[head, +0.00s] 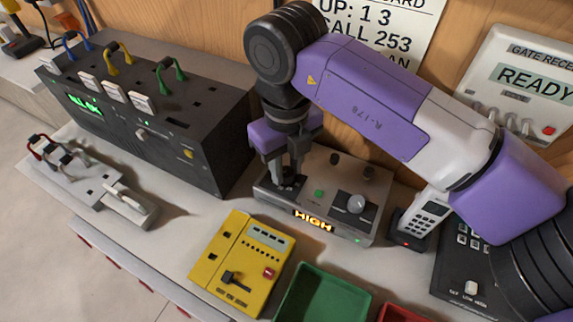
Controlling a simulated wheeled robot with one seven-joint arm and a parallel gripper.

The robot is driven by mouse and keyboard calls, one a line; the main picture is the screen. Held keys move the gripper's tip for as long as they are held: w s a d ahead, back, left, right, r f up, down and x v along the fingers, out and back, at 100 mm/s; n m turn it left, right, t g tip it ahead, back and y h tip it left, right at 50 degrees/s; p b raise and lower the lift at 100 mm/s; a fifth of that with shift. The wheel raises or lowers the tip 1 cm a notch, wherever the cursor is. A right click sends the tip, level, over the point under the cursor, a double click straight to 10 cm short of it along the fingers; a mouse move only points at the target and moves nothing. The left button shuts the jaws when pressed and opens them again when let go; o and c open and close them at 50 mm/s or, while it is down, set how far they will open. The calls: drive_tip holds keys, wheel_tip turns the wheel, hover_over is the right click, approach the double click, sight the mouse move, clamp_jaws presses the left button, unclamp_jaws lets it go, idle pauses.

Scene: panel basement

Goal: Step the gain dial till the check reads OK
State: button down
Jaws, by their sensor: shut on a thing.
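A grey panel box (262,194) stands on the bench in the middle of the head view. Its amber display (314,219) reads HIGH. On its top are a green button (319,193), a large pale knob (357,204) and small dark knobs (368,173). My gripper (287,176) points down over the left part of this box, its fingers shut around a small dark dial there. The fingers hide most of that dial, and its setting and label cannot be read.
A yellow box (213,249) with a lever, a green tray (318,300) and a red tray (400,313) lie in front. A handset (425,216) stands right of the panel. A large dark cabinet (150,115) with cables stands left. A READY unit (525,75) is at upper right.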

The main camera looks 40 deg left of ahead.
sight(286, 171)
drive_tip(key=m, duration=0.5)
drive_tip(key=shift+b, duration=0.35)
drive_tip(key=shift+m, duration=0.4)
drive_tip(key=c, duration=1.1)
unclamp_jaws()
drive_tip(key=shift+r, duration=0.1)
wheel_tip(286, 171, up, 8)
drive_tip(key=shift+f+b, duration=0.15)
drive_tip(key=shift+b, duration=0.45)
